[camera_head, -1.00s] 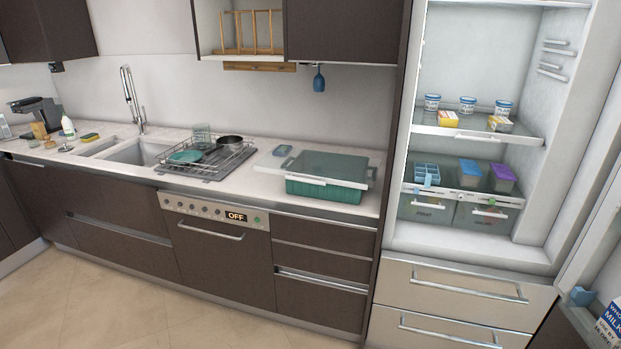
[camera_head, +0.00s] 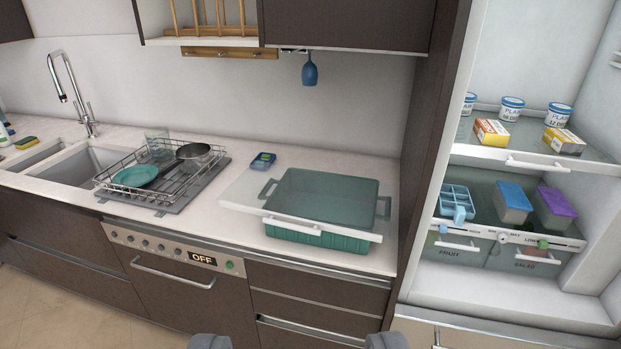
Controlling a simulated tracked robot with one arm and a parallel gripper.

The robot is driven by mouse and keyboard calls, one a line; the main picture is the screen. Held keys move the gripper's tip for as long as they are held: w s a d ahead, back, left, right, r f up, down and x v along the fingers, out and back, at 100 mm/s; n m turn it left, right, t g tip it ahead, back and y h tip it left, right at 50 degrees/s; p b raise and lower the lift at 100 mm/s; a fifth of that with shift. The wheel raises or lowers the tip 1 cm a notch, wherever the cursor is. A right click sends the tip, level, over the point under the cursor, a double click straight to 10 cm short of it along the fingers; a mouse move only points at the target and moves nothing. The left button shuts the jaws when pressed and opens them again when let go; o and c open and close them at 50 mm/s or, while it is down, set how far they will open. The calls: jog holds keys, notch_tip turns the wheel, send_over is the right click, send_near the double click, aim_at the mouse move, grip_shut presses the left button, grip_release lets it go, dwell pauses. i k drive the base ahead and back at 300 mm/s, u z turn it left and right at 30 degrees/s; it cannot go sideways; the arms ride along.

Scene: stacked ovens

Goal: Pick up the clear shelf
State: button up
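The clear shelf (camera_head: 320,229) is a see-through panel with a white front strip. It lies across the top of a teal bin (camera_head: 330,240) on the counter, and its left end reaches out past the bin. The bin's rim and handles show through or beside the panel. My gripper (camera_head: 298,342) shows only as two grey fingertips at the bottom edge of the picture. They are wide apart with nothing between them, in front of and below the shelf, not touching it.
A dish rack (camera_head: 215,160) with a teal plate, a glass and a pot stands left of the shelf. A small blue item (camera_head: 263,160) lies behind it. A tall cabinet side (camera_head: 428,150) and an open fridge (camera_head: 590,170) with tubs stand to the right.

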aim_at(309, 202)
jog(key=i, duration=1)
jog(key=u, duration=0.05)
